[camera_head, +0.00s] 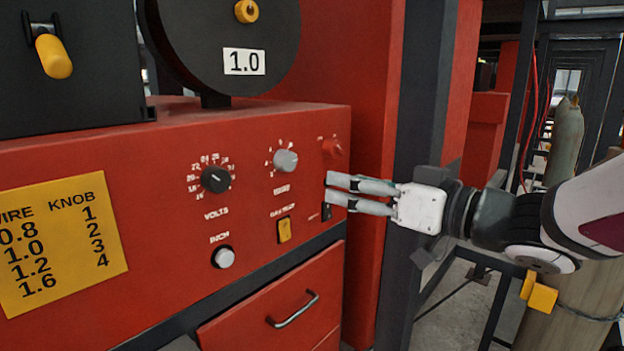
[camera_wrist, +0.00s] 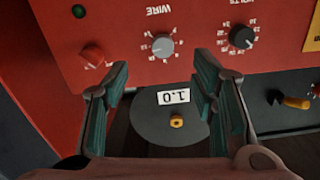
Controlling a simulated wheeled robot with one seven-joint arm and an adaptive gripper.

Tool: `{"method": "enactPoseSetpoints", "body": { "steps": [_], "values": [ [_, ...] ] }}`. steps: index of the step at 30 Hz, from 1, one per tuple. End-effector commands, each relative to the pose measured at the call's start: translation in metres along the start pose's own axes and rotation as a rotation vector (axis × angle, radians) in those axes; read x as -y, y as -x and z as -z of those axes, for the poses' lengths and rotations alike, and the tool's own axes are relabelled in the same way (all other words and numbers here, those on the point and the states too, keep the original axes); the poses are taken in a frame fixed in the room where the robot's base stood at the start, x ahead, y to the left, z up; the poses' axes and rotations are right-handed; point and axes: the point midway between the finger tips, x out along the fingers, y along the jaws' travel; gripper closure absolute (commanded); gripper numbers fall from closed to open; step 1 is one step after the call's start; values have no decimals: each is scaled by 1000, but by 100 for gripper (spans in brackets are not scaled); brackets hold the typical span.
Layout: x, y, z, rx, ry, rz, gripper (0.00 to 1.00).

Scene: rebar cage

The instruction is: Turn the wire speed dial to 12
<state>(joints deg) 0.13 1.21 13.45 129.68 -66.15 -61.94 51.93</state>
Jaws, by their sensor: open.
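The wire speed dial is a light grey knob (camera_head: 285,160) on the red machine panel, with a ring of white numbers around it. Its pointer setting is too small to read. It also shows upside down in the wrist view (camera_wrist: 162,46), above and between my fingertips in the picture. My gripper (camera_head: 328,189) is open and empty, with its two fingers pointing left towards the panel's right part. In the head view, its tips are right of and below the grey knob. In the wrist view, my gripper (camera_wrist: 162,64) shows both fingers apart, with no contact on the knob visible.
A black VOLTS knob (camera_head: 215,179) sits left of the grey knob, and a red knob (camera_head: 331,147) sits right of it. A yellow switch (camera_head: 284,230) and INCH button (camera_head: 224,257) are below. A yellow chart (camera_head: 62,243) and black spool (camera_head: 184,50) flank the panel. A dark post (camera_head: 424,100) stands right.

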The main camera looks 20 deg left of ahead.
Motion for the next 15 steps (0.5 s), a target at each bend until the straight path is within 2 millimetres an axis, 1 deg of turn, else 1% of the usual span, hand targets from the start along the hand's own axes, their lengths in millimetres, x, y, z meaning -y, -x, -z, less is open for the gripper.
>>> {"method": "enactPoseSetpoints", "body": {
  "steps": [1, 3, 6, 8, 11, 15],
  "values": [
    [0, 1, 1, -11, 54, 6, 48],
    [1, 6, 4, -24, 107, 9, 48],
    [2, 8, 7, -33, 143, 10, 48],
    [3, 6, 8, -34, 148, 10, 48],
    [3, -4, 10, -35, 148, 11, 48],
    [4, -28, 10, -33, 146, 12, 48]
  ]
}}
